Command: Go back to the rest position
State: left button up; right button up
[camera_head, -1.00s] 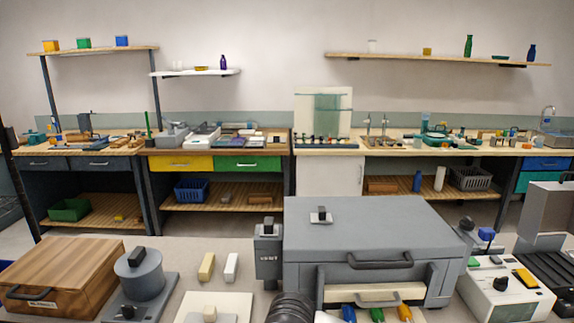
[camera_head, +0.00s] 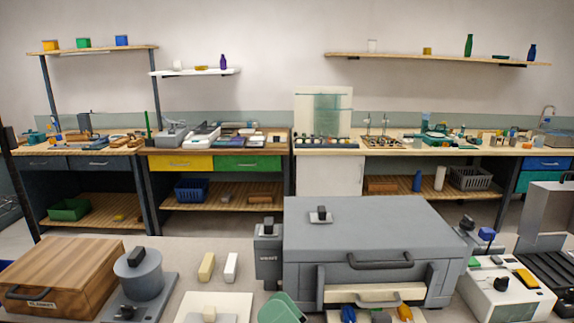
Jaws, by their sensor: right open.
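My right gripper (camera_head: 282,308) shows only in part, as a rounded pale-green piece at the bottom edge, just left of the grey box's front. It is open, and I see nothing held in it. Its fingertips are cut off or hard to make out. My left gripper is not in view. No glass rod can be made out clearly.
A large grey box (camera_head: 365,235) with a handle stands on the near bench, with a light drawer front below it. A wooden case (camera_head: 60,270) and a grey round device (camera_head: 140,275) stand left. A white device (camera_head: 508,290) stands right. Stocked benches line the back wall.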

jog(key=w+d+f+m+t+h, duration=0.3)
jog(key=d+f+m+t+h, duration=0.25)
jog(key=d+m+h, duration=0.6)
jog(key=s+d+f+m+g+h, duration=0.3)
jog(key=d+f+m+g+h, duration=0.15)
jog(key=f+m, duration=0.4)
jog(key=s+d+f+m+g+h, duration=0.35)
jog(key=f+m+g, duration=0.25)
jog(key=f+m, duration=0.25)
jog(key=s+d+f+m+g, duration=0.1)
jog(key=s+f+m+g, duration=0.2)
jog(key=s, duration=0.4)
jog(key=s+d+f+m+g, duration=0.1)
jog(key=s+f+m+g, duration=0.1)
jog(key=s+f+g, duration=0.3)
notch_tip(320, 180, down, 26)
jog(key=s+f+g, duration=0.1)
jog(key=s, duration=0.2)
jog(key=s+d+f+g, duration=0.1)
jog(key=s+d+f, duration=0.2)
jog(key=s+f, duration=1.1)
jog(key=shift+s, duration=0.75)
